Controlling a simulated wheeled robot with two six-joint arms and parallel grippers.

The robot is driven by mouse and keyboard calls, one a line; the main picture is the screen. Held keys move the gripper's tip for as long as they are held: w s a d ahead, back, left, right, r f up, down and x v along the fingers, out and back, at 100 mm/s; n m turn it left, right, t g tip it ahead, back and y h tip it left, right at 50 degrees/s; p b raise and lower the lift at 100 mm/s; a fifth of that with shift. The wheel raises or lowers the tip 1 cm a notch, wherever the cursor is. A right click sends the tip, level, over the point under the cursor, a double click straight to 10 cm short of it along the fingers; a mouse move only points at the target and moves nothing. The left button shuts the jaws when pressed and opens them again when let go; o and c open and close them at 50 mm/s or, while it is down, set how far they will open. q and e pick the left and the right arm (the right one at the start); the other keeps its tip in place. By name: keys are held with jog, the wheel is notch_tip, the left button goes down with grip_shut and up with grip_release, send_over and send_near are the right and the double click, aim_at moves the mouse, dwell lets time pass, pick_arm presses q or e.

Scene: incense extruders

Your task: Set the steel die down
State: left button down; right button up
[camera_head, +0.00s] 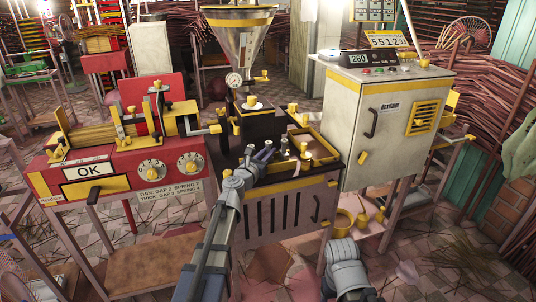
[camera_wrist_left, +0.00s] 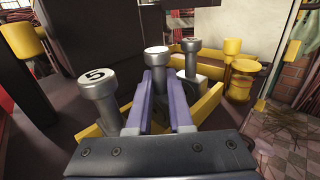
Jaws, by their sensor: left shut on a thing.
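My left gripper (camera_head: 264,154) is at the yellow-rimmed tray (camera_head: 334,149) in the middle of the head view. In the left wrist view its purple-grey fingers (camera_wrist_left: 160,104) are shut on a steel die (camera_wrist_left: 157,57), a short upright cylinder with a wider, bright round head. Its foot is hidden between the fingers, so I cannot tell whether it touches the tray. A similar steel die marked 5 (camera_wrist_left: 97,84) stands to the left, and another steel die (camera_wrist_left: 191,57) stands behind to the right. My right gripper's fingers are not visible.
Behind the tray stands an extruder with a steel hopper (camera_head: 237,42). A cream control cabinet (camera_head: 382,123) rises to the right. A red machine with an OK sign (camera_head: 91,169) stands at the left. Yellow cups (camera_head: 345,219) sit on a low shelf.

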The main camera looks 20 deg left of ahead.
pick_arm(q)
jog(key=c, duration=1.1)
grip_release()
jog(key=s+a, duration=0.2)
jog(key=s, duration=1)
jog(key=shift+a, duration=0.15)
jog(key=s+d+f+m+g+h, duration=0.2)
jog(key=s+d+f+m+g, duration=0.15)
jog(key=d+m, duration=0.35)
jog(key=s+d+f+m+g+h, duration=0.1)
jog(key=s+d+f+m+g, duration=0.2)
jog(key=d+m, duration=0.35)
jog(key=s+d+f+m+g+h, duration=0.1)
jog(key=d+f+m+g+h, duration=0.15)
jog(key=d+f+m, duration=0.4)
jog(key=s+d+f+m+g+y, duration=0.35)
jog(key=s+f+m+g, duration=0.2)
jog(key=s+m, duration=0.25)
jog(key=s+a+f+m+g+y, duration=0.3)
jog(key=s+m+y, duration=0.3)
jog(key=s+m, duration=0.3)
jog(key=shift+a+m+y, duration=0.3)
jog(key=shift+a+y, duration=0.1)
jog(key=shift+a, duration=0.4)
